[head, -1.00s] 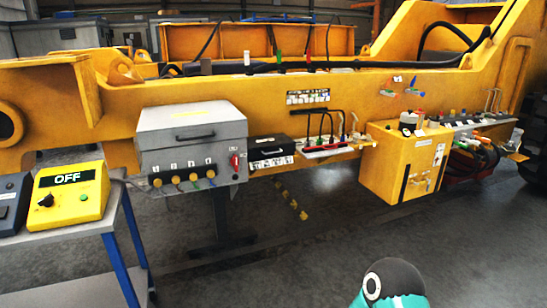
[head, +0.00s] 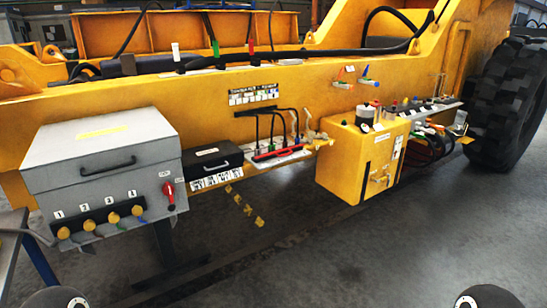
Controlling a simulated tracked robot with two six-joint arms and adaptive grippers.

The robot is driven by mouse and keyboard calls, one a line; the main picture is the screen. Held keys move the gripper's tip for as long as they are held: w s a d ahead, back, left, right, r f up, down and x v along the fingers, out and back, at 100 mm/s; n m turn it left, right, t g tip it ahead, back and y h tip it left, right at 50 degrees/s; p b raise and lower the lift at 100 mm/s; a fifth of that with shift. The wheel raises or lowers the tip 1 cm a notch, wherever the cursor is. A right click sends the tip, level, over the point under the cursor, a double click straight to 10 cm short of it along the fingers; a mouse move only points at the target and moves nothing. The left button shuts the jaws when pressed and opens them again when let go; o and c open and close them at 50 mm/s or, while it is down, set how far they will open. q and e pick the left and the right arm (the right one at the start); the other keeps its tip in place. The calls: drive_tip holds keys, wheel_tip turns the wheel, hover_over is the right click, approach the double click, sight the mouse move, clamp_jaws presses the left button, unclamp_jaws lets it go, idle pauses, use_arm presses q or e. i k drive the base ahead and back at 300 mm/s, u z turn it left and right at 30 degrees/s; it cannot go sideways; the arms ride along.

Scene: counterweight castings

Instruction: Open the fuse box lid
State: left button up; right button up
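A small black lidded box (head: 213,160) with a dark handle and a white label strip along its lower front sits on the yellow frame's side ledge. It looks like the fuse box, but its lettering is too small to read. Its lid looks shut. A larger grey box (head: 75,160) stands just left of it, with a closed lid, a black handle, numbered yellow plugs and a red switch (head: 168,189). Neither gripper is in view; only dark rounded parts of my arms show at the bottom left and right corners, well below the boxes.
Black levers on a white panel (head: 280,150) stand close right of the black box. A yellow tank (head: 345,165) juts out farther right, before hoses and a large tyre (head: 505,105). A blue-legged table (head: 12,222) is at left. The floor in front is clear.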

sight(196, 156)
drive_tip(key=z, duration=0.1)
drive_tip(key=i, duration=1.1)
drive_tip(key=u, duration=0.65)
drive_tip(key=i, duration=0.6)
drive_tip(key=u, duration=0.4)
drive_tip(key=k, duration=0.95)
drive_tip(key=u, duration=0.15)
drive_tip(key=i, duration=0.9)
drive_tip(key=z, duration=0.05)
